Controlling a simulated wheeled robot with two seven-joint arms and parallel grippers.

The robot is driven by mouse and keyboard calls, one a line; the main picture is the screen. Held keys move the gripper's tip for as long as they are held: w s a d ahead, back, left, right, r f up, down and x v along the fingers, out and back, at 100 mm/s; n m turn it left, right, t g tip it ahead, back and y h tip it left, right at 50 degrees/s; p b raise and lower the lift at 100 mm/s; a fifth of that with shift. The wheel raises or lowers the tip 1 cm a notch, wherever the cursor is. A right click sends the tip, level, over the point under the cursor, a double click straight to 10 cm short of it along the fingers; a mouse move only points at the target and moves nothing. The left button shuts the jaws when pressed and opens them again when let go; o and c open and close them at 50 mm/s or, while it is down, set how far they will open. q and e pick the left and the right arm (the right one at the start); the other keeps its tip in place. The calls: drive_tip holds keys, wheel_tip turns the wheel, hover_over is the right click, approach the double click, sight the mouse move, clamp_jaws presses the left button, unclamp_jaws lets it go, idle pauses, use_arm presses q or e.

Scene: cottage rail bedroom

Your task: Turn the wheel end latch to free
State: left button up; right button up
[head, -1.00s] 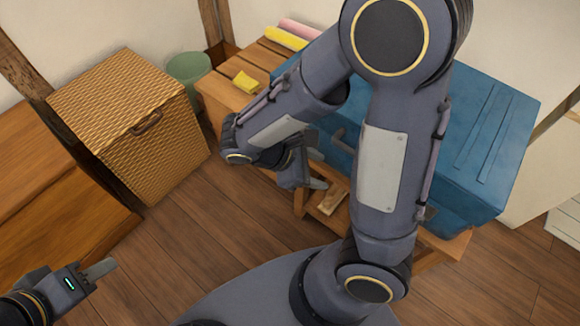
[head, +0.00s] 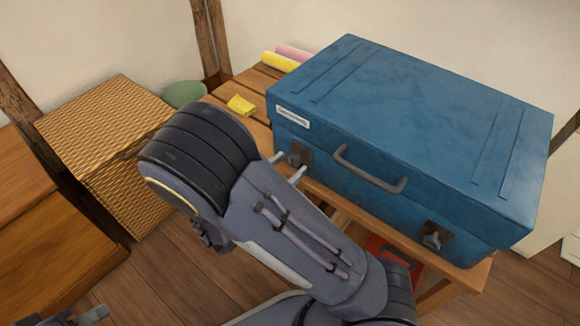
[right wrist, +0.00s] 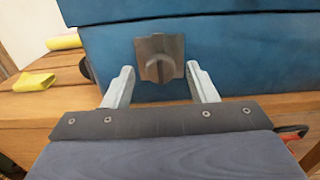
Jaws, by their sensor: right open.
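The blue suitcase (head: 420,110) lies on a slatted wooden bench (head: 455,274). The wheel end latch (head: 299,153) is on its front face, left of the handle (head: 370,172). In the right wrist view the latch (right wrist: 160,62) is a metal plate with a raised turning knob, and a dark wheel (right wrist: 85,68) shows at the case's left end. My right gripper (head: 288,166) is open and empty in front of this latch. Its fingers (right wrist: 161,85) stand apart on either side of the plate; contact cannot be told. My left gripper (head: 90,316) is partly visible at the bottom left edge.
A second latch (head: 433,237) is on the right of the case front. A yellow cloth (head: 240,105) and yellow and pink rolls (head: 280,62) lie on the bench. A wicker hamper (head: 105,130) and green bin (head: 184,93) stand left. Something red (head: 392,262) is below the bench.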

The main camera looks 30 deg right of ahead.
drive_tip(key=shift+w+d, duration=0.25)
drive_tip(key=shift+d, duration=0.4)
